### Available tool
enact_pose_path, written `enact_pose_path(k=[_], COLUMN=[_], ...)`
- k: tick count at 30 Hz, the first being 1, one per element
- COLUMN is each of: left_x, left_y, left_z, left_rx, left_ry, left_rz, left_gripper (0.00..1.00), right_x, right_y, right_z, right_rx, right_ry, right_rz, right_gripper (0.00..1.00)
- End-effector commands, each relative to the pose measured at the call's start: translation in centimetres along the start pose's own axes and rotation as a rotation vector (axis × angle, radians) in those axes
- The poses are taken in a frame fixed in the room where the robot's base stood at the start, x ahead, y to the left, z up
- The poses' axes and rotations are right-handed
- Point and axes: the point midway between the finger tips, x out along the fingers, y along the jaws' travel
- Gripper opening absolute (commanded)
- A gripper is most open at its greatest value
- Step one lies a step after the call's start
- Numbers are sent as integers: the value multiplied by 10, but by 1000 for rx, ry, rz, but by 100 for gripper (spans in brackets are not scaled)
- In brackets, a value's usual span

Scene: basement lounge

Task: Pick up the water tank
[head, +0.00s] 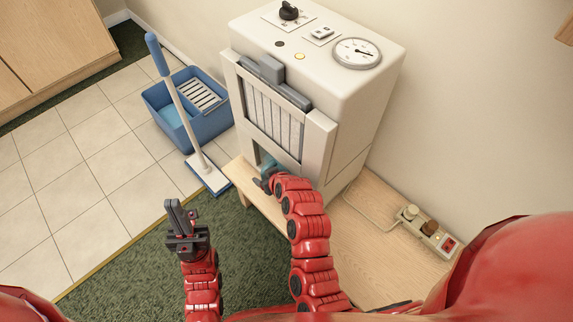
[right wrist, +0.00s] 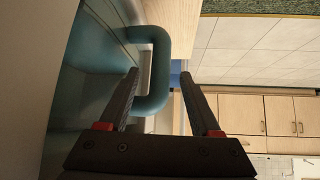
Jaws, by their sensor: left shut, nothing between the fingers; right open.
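The teal water tank (head: 267,161) sits in the low opening of the white machine (head: 318,160), mostly hidden by the housing and my right arm. In the right wrist view the tank (right wrist: 85,85) is at the left, with a thick looped handle (right wrist: 159,70) standing out from it. My right gripper (head: 262,183) is open in front of the tank. In the right wrist view its fingers (right wrist: 160,75) lie on either side of the handle's bar, one appearing inside the loop; contact is unclear. My left gripper (head: 178,214) is shut and empty, above the green carpet, away from the machine.
The machine stands on a wooden bench (head: 350,222). A power strip (head: 428,232) lies on the bench at the right. A flat mop (head: 182,108) and a blue bucket (head: 215,124) stand to the left of the machine. The tiled floor (head: 60,210) further left is clear.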

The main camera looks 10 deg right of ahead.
Motion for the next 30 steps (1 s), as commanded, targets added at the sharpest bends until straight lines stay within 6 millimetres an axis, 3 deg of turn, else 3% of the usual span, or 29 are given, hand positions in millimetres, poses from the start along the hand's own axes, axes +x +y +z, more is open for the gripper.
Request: enact_pose_path(k=[3,9,20,30], left_x=[-3,-2,-2,-2], left_y=[0,0,0,0], left_z=[0,0,0,0], left_rx=[0,0,0,0], left_ry=[0,0,0,0], left_rz=[0,0,0,0], left_gripper=[0,0,0,0], right_x=[10,10,10,9], right_y=[0,0,0,0], right_z=[0,-1,-1,-2], right_rx=[0,0,0,-1], right_ry=[0,0,1,3], right_rz=[0,0,0,1], right_gripper=[64,64,0,0])
